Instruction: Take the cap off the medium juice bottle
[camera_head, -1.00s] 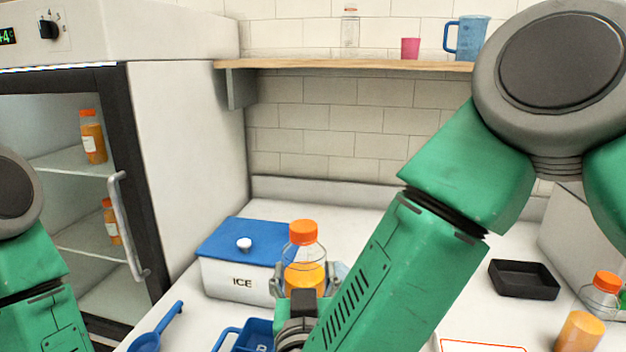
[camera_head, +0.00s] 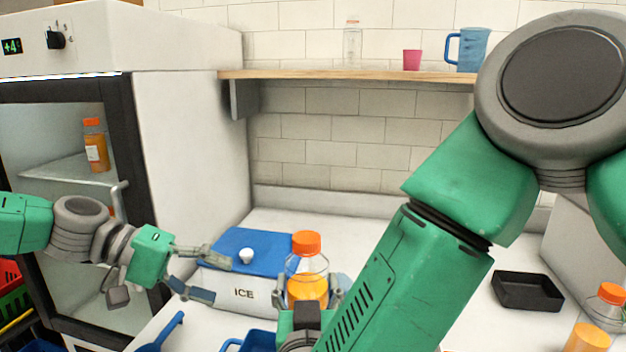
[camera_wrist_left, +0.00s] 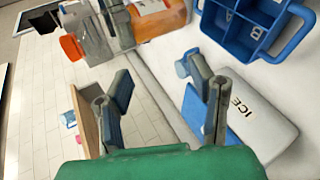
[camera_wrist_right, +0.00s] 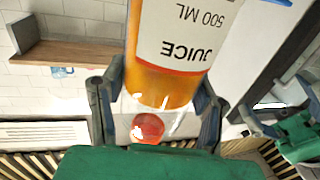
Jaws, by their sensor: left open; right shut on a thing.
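The juice bottle (camera_head: 307,287) is clear, part filled with orange juice, and stands upright with its orange cap (camera_head: 307,243) on. My right gripper (camera_head: 308,300) is shut on the bottle's body. In the right wrist view the bottle (camera_wrist_right: 172,62) shows its label reading JUICE 500 ML between the fingers. My left gripper (camera_head: 222,275) is open and empty, left of the bottle and in front of the ice box. In the left wrist view the bottle (camera_wrist_left: 158,18) and orange cap (camera_wrist_left: 71,47) lie beyond the open left fingers (camera_wrist_left: 166,92).
The white ice box (camera_head: 240,292) with a blue lid is behind my left gripper. A blue caddy (camera_wrist_left: 250,28) is close by. A black tray (camera_head: 527,291) and another orange-capped bottle (camera_head: 606,305) are at the right.

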